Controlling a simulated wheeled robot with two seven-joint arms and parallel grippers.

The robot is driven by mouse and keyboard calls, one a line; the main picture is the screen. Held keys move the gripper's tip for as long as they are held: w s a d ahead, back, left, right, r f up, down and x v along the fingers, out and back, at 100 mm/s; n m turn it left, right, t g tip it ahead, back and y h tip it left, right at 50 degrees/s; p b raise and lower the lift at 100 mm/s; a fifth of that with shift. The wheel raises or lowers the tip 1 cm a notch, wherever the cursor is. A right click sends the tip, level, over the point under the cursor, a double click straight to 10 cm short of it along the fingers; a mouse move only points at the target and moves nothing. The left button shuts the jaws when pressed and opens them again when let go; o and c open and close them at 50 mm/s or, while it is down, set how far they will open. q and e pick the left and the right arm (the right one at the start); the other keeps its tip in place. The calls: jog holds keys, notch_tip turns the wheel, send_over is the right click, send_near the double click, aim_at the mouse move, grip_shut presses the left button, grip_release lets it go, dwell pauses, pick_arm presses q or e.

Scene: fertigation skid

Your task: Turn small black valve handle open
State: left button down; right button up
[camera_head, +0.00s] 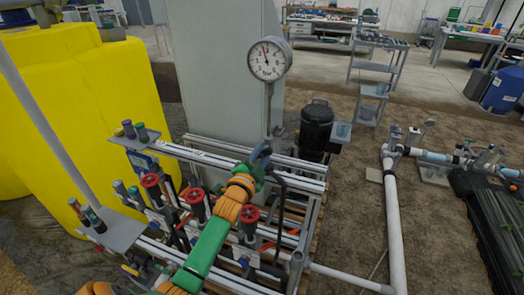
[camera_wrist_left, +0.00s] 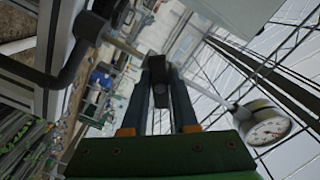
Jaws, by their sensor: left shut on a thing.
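My left gripper (camera_head: 262,154) reaches in with its green and orange arm over the silver frame of the skid. In the left wrist view its two dark fingers (camera_wrist_left: 160,75) are closed on a small black block, the black valve handle (camera_wrist_left: 159,92). In the head view the handle is hidden behind the gripper, and its turn angle cannot be told. My right gripper is in neither view.
A round pressure gauge (camera_head: 268,60) stands on a post just behind the gripper. Red handwheels (camera_head: 196,204) sit to its left. A black pump (camera_head: 316,130) is behind right. A yellow tank (camera_head: 70,110) fills the left. White pipes (camera_head: 394,225) run along the right floor.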

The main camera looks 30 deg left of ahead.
pick_arm(q)
jog(key=n, duration=0.1)
jog(key=n+p, duration=0.1)
jog(key=n, duration=0.3)
jog(key=shift+r+p, duration=0.3)
jog(key=shift+p, duration=0.05)
jog(key=shift+n+p, duration=0.6)
jog(key=shift+n, duration=2.2)
jog(key=c, duration=0.8)
grip_release()
jog(key=shift+w, duration=0.1)
jog(key=shift+o, duration=0.2)
jog(key=shift+f, duration=0.25)
